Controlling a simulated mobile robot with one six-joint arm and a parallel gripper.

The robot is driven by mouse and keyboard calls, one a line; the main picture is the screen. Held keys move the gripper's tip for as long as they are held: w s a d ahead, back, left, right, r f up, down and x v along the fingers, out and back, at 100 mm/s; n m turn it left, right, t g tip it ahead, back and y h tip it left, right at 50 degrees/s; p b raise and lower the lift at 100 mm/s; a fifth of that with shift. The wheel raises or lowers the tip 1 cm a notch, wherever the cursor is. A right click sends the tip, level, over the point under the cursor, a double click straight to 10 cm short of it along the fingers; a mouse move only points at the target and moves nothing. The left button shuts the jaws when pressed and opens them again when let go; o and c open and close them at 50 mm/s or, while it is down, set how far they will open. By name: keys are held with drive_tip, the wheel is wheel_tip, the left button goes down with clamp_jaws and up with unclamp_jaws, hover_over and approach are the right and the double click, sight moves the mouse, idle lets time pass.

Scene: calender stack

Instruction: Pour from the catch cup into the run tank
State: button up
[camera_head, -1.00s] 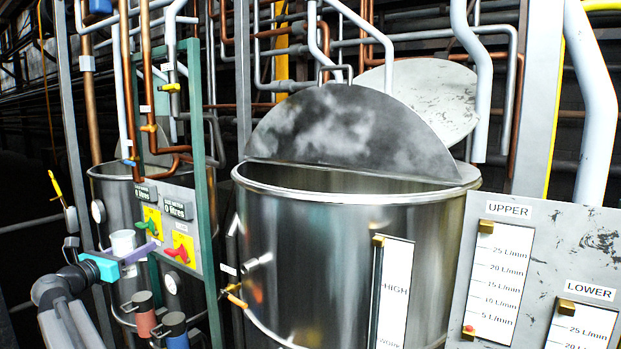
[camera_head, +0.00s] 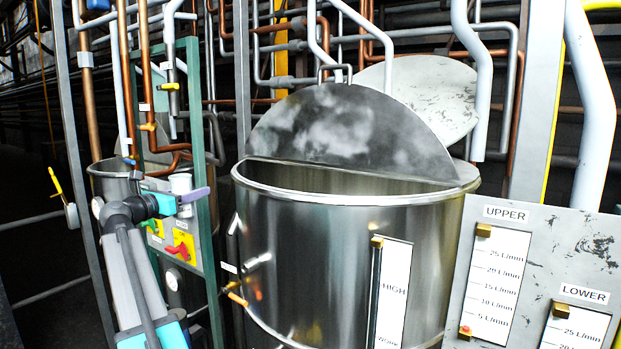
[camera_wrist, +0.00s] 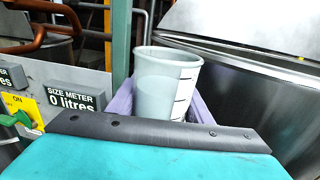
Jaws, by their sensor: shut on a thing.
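My gripper (camera_head: 184,200) is shut on the catch cup (camera_head: 181,184), a small white cup, and holds it upright in the air, left of the large tank. In the wrist view the cup (camera_wrist: 160,85) stands between the purple fingers (camera_wrist: 122,104), with black marks down its right side.
A green post (camera_head: 200,130) and a meter panel (camera_wrist: 85,75) with coloured valve handles stand close to the cup. Copper and grey pipes hang above. A smaller steel tank (camera_head: 108,174) is behind my arm. A flow-gauge board (camera_head: 560,255) stands at right.

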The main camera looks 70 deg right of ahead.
drive_tip(key=s+d+r, duration=0.3)
drive_tip(key=s+r, duration=0.1)
drive_tip(key=s+d+r+m+g+p, duration=0.1)
drive_tip(key=s+d+r, duration=0.2)
drive_tip(key=s+r, duration=0.1)
drive_tip(key=s+d+r+g+p, duration=0.1)
drive_tip(key=s+d+r, duration=0.3)
drive_tip(key=r, duration=0.1)
drive_tip(key=shift+m, duration=0.3)
drive_tip(key=shift+c, duration=0.5)
drive_tip(key=s+d+r+g, duration=0.1)
drive_tip(key=s+d+r, duration=0.1)
drive_tip(key=s+r, duration=0.2)
drive_tip(key=s+d+r+m+g+y+p, duration=0.1)
drive_tip(key=s+d+r, duration=0.1)
drive_tip(key=s+r, duration=0.2)
drive_tip(key=s+d+r, duration=0.2)
drive_tip(key=s+r, duration=0.2)
drive_tip(key=s, duration=0.2)
drive_tip(key=shift+m+g+p, duration=0.3)
drive_tip(key=shift+g, duration=0.1)
drive_tip(key=shift+w+a+f, duration=0.1)
drive_tip(key=shift+f, duration=0.05)
